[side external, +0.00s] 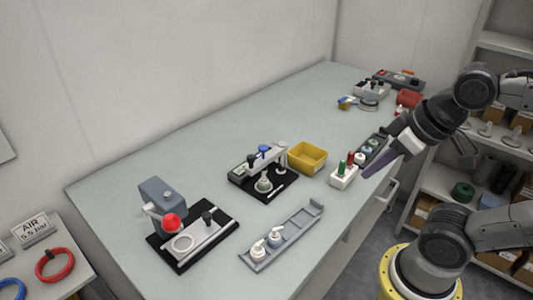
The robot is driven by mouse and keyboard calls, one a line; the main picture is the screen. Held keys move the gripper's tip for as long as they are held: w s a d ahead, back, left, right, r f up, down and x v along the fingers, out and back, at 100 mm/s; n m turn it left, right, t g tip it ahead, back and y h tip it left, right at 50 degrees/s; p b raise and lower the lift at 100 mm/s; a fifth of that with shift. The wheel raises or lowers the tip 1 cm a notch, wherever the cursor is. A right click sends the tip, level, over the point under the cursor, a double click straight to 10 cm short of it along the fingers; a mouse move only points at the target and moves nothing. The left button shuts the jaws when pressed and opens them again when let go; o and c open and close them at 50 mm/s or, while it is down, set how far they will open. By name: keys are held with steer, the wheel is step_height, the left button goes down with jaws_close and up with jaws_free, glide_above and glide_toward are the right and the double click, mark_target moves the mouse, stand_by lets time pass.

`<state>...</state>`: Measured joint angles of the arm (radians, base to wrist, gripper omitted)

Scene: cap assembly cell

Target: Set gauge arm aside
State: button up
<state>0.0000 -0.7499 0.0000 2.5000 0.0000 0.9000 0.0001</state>
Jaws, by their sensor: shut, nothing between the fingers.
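A small fixture with a black base (284,190) stands near the middle of the table. A grey arm (271,156), which looks like the gauge arm, reaches across it with a blue knob (263,150) beside it. A pale bottle-like part (263,184) stands under or close to this arm; which of the two I cannot tell. My gripper (368,174) is at the right, over the table's front edge, with its long purple-grey fingers together and nothing held. It is well apart from the fixture.
A yellow bin (308,158) and a white block with red and green pegs (343,177) stand between fixture and gripper. A press with a red ball (169,222) stands left.

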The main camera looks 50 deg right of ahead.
steer(key=shift+o, duration=1.2)
steer(key=shift+s+f, duration=0.1)
steer(key=shift+o, duration=1.1)
steer(key=shift+s+r+m, duration=0.2)
steer(key=shift+r+m, duration=0.1)
steer(key=shift+r, duration=0.05)
steer(key=shift+o, duration=0.2)
steer(key=w+r+m+g, duration=0.1)
steer(key=w+r, duration=0.4)
steer(key=r, duration=0.4)
steer(key=shift+w+a, duration=0.2)
steer(key=shift+w, duration=0.2)
steer(key=w+a+r+m+g, duration=0.15)
steer(key=w+r, duration=0.25)
steer(key=w, duration=0.4)
steer(key=g, duration=0.3)
glide_above(251, 156)
step_height(251, 156, down, 7)
steer(key=shift+n, duration=0.25)
step_height(251, 156, down, 13)
steer(key=shift+f, duration=0.15)
jaws_close()
